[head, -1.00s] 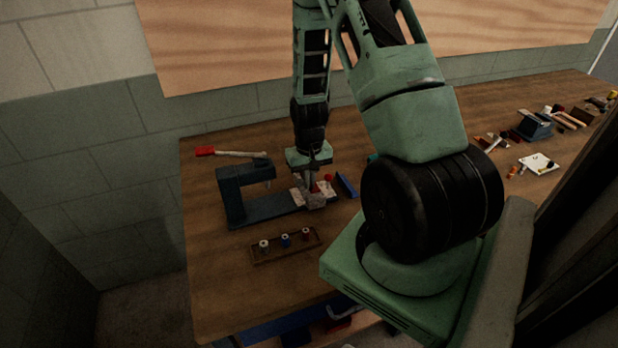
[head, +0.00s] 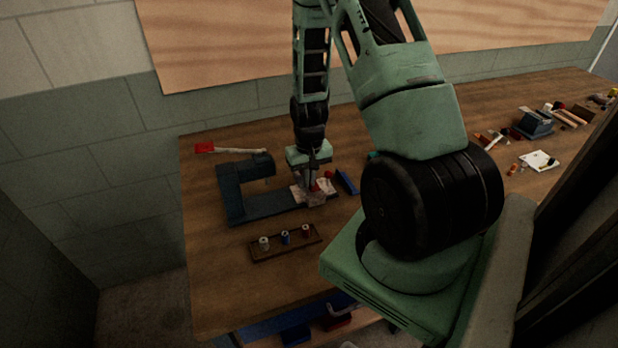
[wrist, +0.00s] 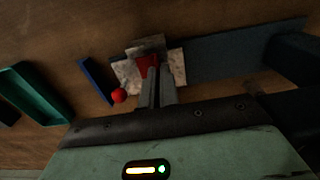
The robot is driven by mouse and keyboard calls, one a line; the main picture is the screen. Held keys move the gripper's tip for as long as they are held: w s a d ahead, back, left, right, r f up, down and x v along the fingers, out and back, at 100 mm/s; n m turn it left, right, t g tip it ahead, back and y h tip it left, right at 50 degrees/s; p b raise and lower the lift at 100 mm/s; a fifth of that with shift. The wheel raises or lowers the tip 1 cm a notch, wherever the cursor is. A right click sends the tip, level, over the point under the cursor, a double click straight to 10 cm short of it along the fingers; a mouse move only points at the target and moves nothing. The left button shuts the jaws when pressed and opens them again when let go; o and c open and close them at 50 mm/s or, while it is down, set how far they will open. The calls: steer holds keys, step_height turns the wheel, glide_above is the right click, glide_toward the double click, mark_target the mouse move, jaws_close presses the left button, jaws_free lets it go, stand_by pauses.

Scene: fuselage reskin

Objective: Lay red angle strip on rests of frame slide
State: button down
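My gripper (wrist: 160,72) points down over the pale plates of the frame slide (wrist: 129,75). Its two fingers are close together with only a narrow gap. The red angle strip (wrist: 147,62) shows right at the fingertips, mostly on their left side, over the pale plates, and looks pinched there. Whether it touches the rests is hidden by the fingers. In the head view my gripper (head: 313,186) stands over the pale plates (head: 326,187) at the right end of the dark C-shaped frame's base, and hides most of the strip.
A red ball knob (wrist: 119,95) sits just left of the fingers. Beside it lie a blue bar (wrist: 96,80) and a green tray (wrist: 36,92). The dark C-frame (head: 231,192) rises left of my gripper. A holder with small spools (head: 286,246) stands in front; a red-headed hammer (head: 205,147) lies behind.

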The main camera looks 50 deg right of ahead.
steer(key=shift+f+b, duration=0.4)
steer(key=shift+f, duration=0.25)
steer(key=c, duration=1.6)
jaws_free()
step_height(320, 180, up, 18)
steer(key=shift+f+b, duration=0.25)
steer(key=shift+b, duration=0.95)
